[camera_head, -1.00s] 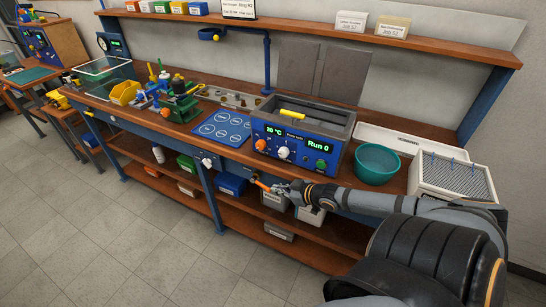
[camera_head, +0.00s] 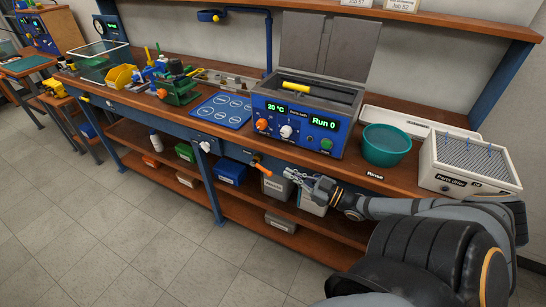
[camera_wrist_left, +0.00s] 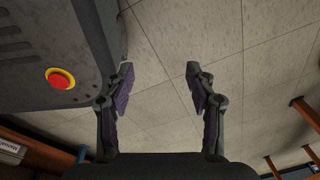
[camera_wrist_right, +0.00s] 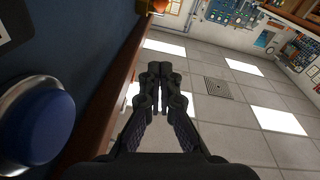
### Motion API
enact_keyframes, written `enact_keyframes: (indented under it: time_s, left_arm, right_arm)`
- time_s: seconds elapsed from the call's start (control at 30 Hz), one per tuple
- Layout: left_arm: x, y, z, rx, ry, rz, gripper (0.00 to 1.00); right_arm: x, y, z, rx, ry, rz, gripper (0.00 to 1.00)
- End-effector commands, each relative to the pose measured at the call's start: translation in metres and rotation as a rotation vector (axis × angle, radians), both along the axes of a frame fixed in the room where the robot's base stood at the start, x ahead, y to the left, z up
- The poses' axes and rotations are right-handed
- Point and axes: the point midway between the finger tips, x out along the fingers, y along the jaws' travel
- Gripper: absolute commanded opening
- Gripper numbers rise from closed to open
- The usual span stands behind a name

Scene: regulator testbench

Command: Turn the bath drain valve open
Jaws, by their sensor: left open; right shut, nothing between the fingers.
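A small orange lever (camera_head: 262,167), which looks like the bath drain valve handle, sticks out from the bench front below the blue bath unit (camera_head: 300,125). It slants down to the right. My right gripper (camera_head: 290,173) is just to the right of the lever, shut and empty, with a small gap between them. In the right wrist view its fingers (camera_wrist_right: 160,70) are together, and a small orange piece (camera_wrist_right: 158,5) shows at the top edge. My left gripper (camera_wrist_left: 157,70) is open and empty above the floor, seen only in the left wrist view.
A teal bowl (camera_head: 386,146) and a white parts drier (camera_head: 468,163) stand on the bench at right. Boxes (camera_head: 277,187) sit on the lower shelf behind my right gripper. A big blue round knob (camera_wrist_right: 40,125) is close at left in the right wrist view. The floor in front is clear.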

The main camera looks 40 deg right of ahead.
Motion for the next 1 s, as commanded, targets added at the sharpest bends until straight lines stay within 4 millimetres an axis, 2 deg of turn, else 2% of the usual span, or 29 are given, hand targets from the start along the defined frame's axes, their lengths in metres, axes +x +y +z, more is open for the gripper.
enact_keyframes:
  time_s: [0.03,0.27,0.3,0.43,0.5,0.63,1.0]
  left_arm:
    - [0.0,0.0,-0.01,0.0,0.0,0.0,0.56]
    - [0.0,0.0,-0.039,0.0,0.0,0.0,0.56]
    - [0.0,0.0,-0.049,0.0,0.0,0.0,0.56]
    - [-0.001,0.0,-0.067,0.0,0.002,0.0,0.56]
    - [0.007,0.002,-0.07,0.002,-0.003,0.0,0.56]
    - [0.014,0.001,-0.072,0.002,-0.006,0.0,0.56]
    - [0.015,0.0,-0.071,0.0,-0.007,0.0,0.56]
  right_arm:
    - [0.011,0.004,-0.002,0.001,-0.006,0.001,0.0]
    - [0.058,0.021,0.002,0.002,-0.007,0.0,0.0]
    - [0.061,0.021,-0.006,0.002,-0.003,-0.002,0.0]
    - [0.068,0.019,-0.024,0.002,-0.001,-0.003,0.0]
    - [0.07,0.019,-0.027,0.002,-0.001,-0.002,0.0]
    - [0.073,0.018,-0.031,0.002,-0.001,-0.002,0.0]
    - [0.073,0.018,-0.03,0.001,0.0,-0.002,0.0]
